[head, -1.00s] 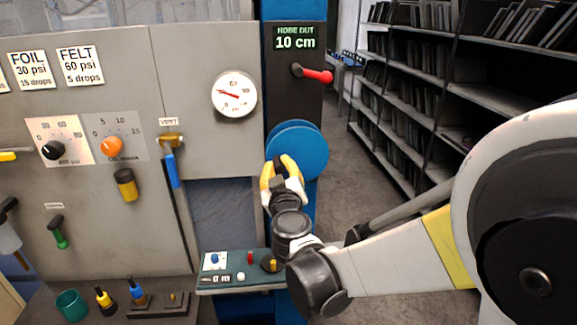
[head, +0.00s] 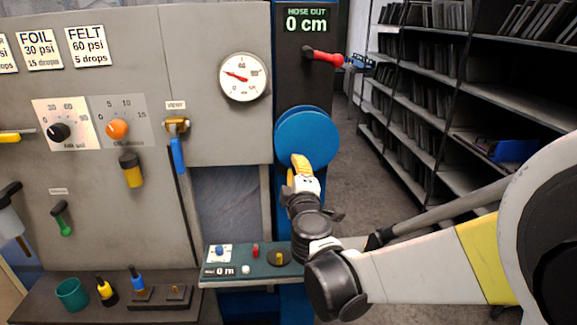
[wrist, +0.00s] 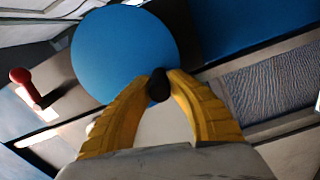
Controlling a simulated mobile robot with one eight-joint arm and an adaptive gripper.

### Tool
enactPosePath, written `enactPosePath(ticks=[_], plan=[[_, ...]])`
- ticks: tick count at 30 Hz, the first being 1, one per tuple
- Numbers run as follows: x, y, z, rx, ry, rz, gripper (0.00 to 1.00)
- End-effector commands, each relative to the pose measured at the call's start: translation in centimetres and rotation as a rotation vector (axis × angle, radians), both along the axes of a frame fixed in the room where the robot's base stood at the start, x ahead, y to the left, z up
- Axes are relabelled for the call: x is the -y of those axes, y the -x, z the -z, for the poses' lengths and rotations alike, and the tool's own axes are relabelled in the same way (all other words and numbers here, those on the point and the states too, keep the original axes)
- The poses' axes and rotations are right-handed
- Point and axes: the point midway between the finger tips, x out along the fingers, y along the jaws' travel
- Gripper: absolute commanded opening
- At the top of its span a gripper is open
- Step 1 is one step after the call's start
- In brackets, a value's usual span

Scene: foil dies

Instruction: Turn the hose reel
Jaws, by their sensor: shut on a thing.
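The hose reel (head: 306,135) is a round blue disc on the dark blue column, and it fills the upper middle of the wrist view (wrist: 120,50). My gripper (head: 300,163) is at the reel's lower edge in the head view. In the wrist view its yellow fingers (wrist: 158,85) are shut on a small black knob (wrist: 158,86) in front of the reel's lower right part. In the head view the fingers hide the knob. The display (head: 306,20) above the reel reads "HOSE OUT 0 cm".
A red-handled lever (head: 326,58) sticks out above the reel. A round gauge (head: 243,76) and a blue-handled valve (head: 177,145) are on the grey panel to the left. A small green control panel (head: 250,261) juts out below. Dark shelves (head: 450,90) stand right.

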Motion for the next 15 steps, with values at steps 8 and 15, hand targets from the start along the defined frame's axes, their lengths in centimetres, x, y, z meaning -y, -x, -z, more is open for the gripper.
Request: enactPosePath(ticks=[8,15], plan=[[1.4,0.0,0.8,0.0,0.254,0.002,0.0],[2.3,0.0,1.0,0.0,0.439,0.002,0.0]])
